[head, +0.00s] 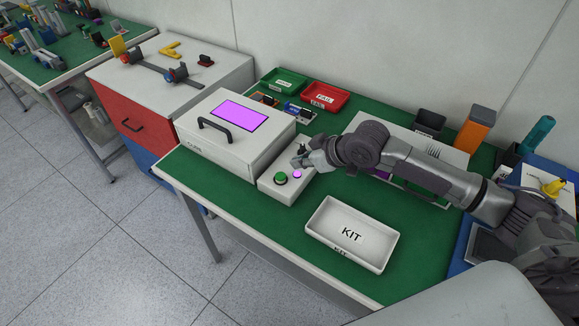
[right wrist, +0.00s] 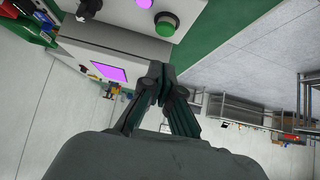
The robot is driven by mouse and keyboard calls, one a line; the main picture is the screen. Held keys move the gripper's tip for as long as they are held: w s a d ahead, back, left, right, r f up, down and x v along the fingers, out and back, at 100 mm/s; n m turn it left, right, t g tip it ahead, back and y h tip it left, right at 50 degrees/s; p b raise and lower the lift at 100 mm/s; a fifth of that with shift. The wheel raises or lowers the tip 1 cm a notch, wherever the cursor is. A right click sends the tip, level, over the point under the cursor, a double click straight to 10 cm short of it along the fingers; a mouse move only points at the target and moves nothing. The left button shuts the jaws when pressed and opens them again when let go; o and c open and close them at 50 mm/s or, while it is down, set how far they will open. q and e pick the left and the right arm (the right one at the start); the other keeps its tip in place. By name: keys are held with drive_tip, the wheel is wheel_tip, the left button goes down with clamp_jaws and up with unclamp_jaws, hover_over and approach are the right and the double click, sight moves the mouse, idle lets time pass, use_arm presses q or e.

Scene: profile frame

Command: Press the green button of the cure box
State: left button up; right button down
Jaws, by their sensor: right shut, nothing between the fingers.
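The cure box (head: 199,151) is a white box with a black handle and a lit purple window, at the left of the green bench. Its control panel (head: 268,187) is beside it on the right, with a round green button (head: 281,178) and a purple light (head: 297,174). My right gripper (head: 297,163) is shut and empty, over the back part of the panel, behind the green button. In the right wrist view the shut fingertips (right wrist: 161,72) are apart from the green button (right wrist: 167,24). My left gripper is not in view.
A white KIT tray (head: 318,222) sits at the front of the bench. Green (head: 283,76) and red (head: 324,90) trays stand at the back. An orange block (head: 475,126) stands at the back right. My right arm passes above a white-and-purple unit. Bare bench lies between panel and KIT tray.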

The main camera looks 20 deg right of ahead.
drive_tip(key=shift+v, duration=1.95)
drive_tip(key=shift+w, duration=0.1)
